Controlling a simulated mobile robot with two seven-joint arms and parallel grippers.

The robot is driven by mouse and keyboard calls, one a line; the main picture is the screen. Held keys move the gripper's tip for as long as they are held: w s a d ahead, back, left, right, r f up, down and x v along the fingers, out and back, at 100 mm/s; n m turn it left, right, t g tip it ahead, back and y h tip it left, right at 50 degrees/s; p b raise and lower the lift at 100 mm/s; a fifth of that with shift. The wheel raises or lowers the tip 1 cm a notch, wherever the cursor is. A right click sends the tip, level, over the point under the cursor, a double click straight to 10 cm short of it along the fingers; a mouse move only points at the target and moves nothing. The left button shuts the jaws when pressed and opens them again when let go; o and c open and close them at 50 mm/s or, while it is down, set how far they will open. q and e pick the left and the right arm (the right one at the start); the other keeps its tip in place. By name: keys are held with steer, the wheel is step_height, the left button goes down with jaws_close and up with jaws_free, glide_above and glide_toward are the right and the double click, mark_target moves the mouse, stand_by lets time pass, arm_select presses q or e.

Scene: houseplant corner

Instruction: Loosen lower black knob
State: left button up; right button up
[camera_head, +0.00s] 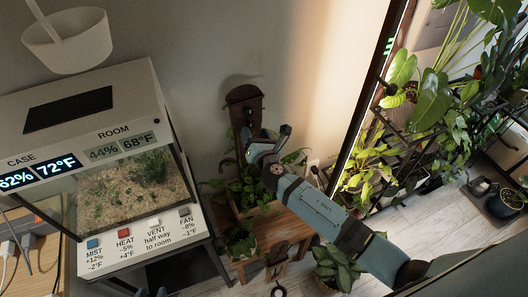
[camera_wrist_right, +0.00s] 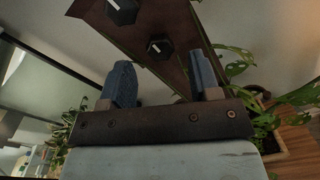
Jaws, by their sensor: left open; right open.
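A brown wooden panel (camera_head: 243,100) stands against the wall behind the plants. In the right wrist view, the panel (camera_wrist_right: 183,25) carries two black knobs with white marks. One knob (camera_wrist_right: 122,10) is at the top edge; the lower black knob (camera_wrist_right: 160,48) shows beyond and between my right fingers. My right gripper (camera_head: 267,138) is in front of the panel, open and empty; its two blue fingers also show in the right wrist view (camera_wrist_right: 165,85), apart from the knob. Blue tips of my left gripper (camera_head: 150,293) show at the bottom edge, open.
A terrarium case (camera_head: 120,185) with displays and labelled buttons stands at the left. Potted plants sit on a wooden table (camera_head: 290,230) below the panel. A plant rack (camera_head: 400,125) is at the right. A white hanging pot (camera_head: 68,45) is at the upper left.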

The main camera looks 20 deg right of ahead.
steer(key=s+b, duration=0.1)
steer(key=s, duration=0.9)
steer(key=shift+s+r, duration=0.2)
steer(key=shift+s, duration=0.15)
steer(key=shift+a, duration=0.1)
